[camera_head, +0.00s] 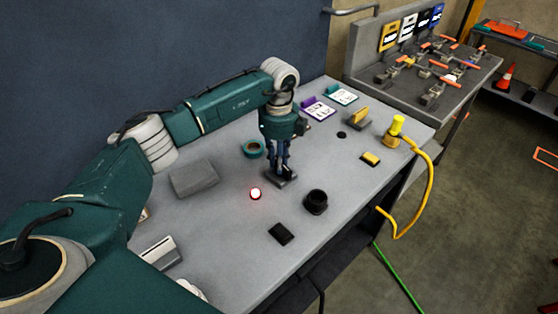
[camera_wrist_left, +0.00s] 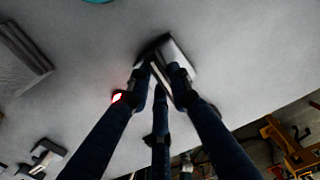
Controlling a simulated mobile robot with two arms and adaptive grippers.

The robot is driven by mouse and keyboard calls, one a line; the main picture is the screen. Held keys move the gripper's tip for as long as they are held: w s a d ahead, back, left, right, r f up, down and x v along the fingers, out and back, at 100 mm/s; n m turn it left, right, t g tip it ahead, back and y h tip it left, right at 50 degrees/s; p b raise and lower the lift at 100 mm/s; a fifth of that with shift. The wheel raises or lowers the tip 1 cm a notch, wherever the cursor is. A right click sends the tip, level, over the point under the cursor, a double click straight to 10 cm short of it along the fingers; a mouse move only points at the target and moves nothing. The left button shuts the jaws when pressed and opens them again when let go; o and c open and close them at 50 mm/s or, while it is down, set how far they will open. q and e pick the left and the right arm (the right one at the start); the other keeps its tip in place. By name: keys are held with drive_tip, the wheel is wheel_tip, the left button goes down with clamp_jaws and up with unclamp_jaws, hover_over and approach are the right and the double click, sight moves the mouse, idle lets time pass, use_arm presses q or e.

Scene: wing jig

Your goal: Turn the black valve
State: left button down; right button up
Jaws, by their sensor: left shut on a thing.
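My left gripper (camera_head: 281,170) points straight down at the middle of the grey workbench. Its blue-black fingers are shut on a small dark piece with a grey base, which looks like the black valve (camera_head: 288,181); the fingers hide most of it. In the left wrist view the fingertips of the gripper (camera_wrist_left: 157,80) close around the dark and light grey valve (camera_wrist_left: 179,53). How far its handle is turned cannot be told. My right gripper is not in view.
A lit red button (camera_head: 255,194) and a round black piece (camera_head: 316,202) stand close by. A green tape roll (camera_head: 253,149), grey block (camera_head: 194,179) and flat black piece (camera_head: 281,234) lie around. A yellow-topped piece (camera_head: 358,118) and yellow plug with hose (camera_head: 396,130) are farther right.

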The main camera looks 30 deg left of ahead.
use_arm(q)
drive_tip(key=shift+n, duration=0.6)
drive_tip(key=c, duration=1.6)
unclamp_jaws()
drive_tip(key=shift+o, duration=0.2)
drive_tip(key=shift+r, duration=0.1)
wheel_tip(320, 180, up, 12)
